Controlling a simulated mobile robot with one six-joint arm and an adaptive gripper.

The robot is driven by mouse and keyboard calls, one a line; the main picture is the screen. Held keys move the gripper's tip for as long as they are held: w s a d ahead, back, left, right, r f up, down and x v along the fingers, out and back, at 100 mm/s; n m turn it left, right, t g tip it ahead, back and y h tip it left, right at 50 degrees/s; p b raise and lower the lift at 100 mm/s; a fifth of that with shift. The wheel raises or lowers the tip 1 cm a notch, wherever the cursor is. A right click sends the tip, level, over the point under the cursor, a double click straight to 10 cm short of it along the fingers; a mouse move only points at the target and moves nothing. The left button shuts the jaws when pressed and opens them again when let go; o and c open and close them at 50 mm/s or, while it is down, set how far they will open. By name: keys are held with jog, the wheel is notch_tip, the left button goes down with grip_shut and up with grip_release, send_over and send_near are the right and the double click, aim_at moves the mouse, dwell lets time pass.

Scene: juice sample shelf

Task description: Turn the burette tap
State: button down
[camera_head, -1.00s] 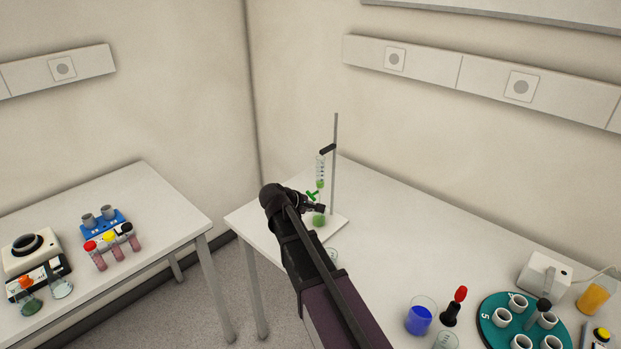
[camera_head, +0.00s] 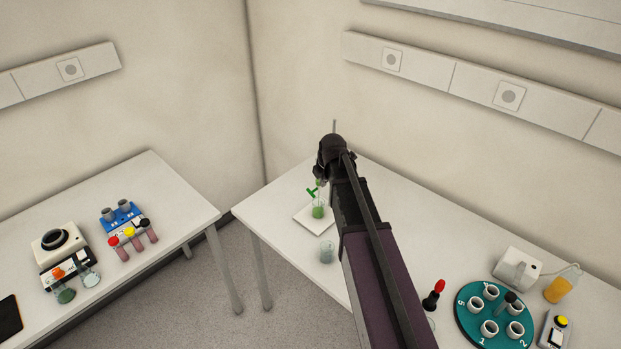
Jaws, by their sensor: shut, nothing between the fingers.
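The green burette tap (camera_head: 312,191) shows just left of my arm's end, on the burette at the back of the right table. My arm hides most of the burette and its clamp. A flask with green liquid (camera_head: 318,211) stands below the tap on the stand's white base (camera_head: 303,219). The tip of the stand rod (camera_head: 335,125) shows above my wrist. My gripper (camera_head: 320,181) is mostly hidden by my own wrist, shut and empty. It appears close beside the tap in the picture; I cannot tell whether they touch.
An empty beaker (camera_head: 327,252) stands in front of the stand base. A red-topped dark bottle (camera_head: 433,296), a teal carousel with cups (camera_head: 468,325) and a white device (camera_head: 518,268) stand at right. The left table holds a blue rack (camera_head: 121,214) and a white instrument (camera_head: 58,242).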

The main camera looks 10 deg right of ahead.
aim_at(309, 190)
jog(key=r+n+p, duration=0.1)
jog(key=r+n+y+p, duration=0.1)
jog(key=r, duration=0.1)
jog(key=r+n+y+p, duration=0.1)
jog(key=r, duration=0.1)
jog(key=shift+w+d+r+t, duration=0.1)
jog(key=shift+w+d+t, duration=0.2)
jog(key=shift+d, duration=0.05)
jog(key=b+x, duration=0.8)
jog(key=x, duration=0.1)
jog(key=b+x, duration=0.4)
jog(key=x, duration=0.1)
jog(key=shift+a+b, duration=0.25)
jog(key=shift+b, duration=0.05)
dwell(0.4)
jog(key=shift+d, duration=0.1)
dwell(0.4)
